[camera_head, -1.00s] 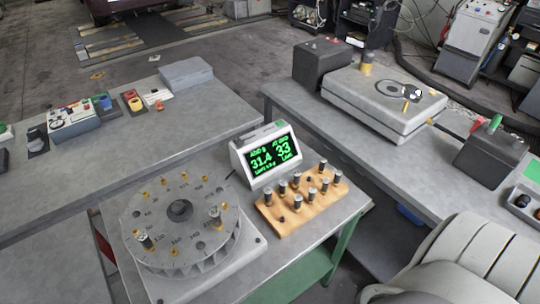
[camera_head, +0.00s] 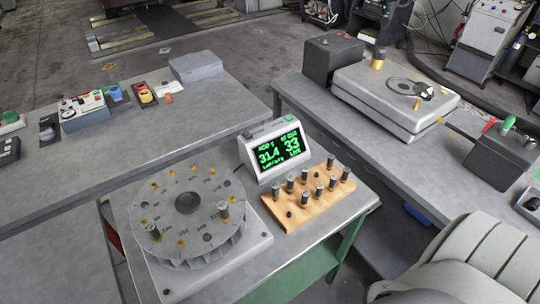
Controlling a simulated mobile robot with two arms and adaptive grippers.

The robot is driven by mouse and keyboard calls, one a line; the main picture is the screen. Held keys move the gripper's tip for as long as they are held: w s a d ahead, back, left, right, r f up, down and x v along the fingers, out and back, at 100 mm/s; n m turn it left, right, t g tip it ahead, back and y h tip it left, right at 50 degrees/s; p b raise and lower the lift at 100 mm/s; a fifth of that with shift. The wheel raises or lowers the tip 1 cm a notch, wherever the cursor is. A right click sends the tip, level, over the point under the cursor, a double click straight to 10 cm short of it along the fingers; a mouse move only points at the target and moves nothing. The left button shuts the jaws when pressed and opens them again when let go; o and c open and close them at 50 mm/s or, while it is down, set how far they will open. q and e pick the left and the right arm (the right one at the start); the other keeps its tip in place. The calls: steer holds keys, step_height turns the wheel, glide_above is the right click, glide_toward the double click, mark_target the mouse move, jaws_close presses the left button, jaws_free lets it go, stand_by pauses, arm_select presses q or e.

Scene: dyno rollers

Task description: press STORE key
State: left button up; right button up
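A light grey display unit (camera_head: 262,172) stands on the near bench, behind the balancing wheel and peg board. Its dark screen (camera_head: 281,151) shows green text, including "31.4" and "33". A small green button (camera_head: 289,118) and a small dark one (camera_head: 248,134) show on its top edge. No STORE label is readable, so I cannot tell which key is STORE. Neither of my grippers is in view, and nothing touches the display unit.
A round numbered wheel (camera_head: 188,203) with metal weights is left of a wooden board (camera_head: 325,202) holding several pegs. A long grey bench (camera_head: 120,165) lies behind left. Another bench (camera_head: 430,160) at right bears a grey machine (camera_head: 385,105). A pale ribbed shape (camera_head: 455,255) fills the lower right.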

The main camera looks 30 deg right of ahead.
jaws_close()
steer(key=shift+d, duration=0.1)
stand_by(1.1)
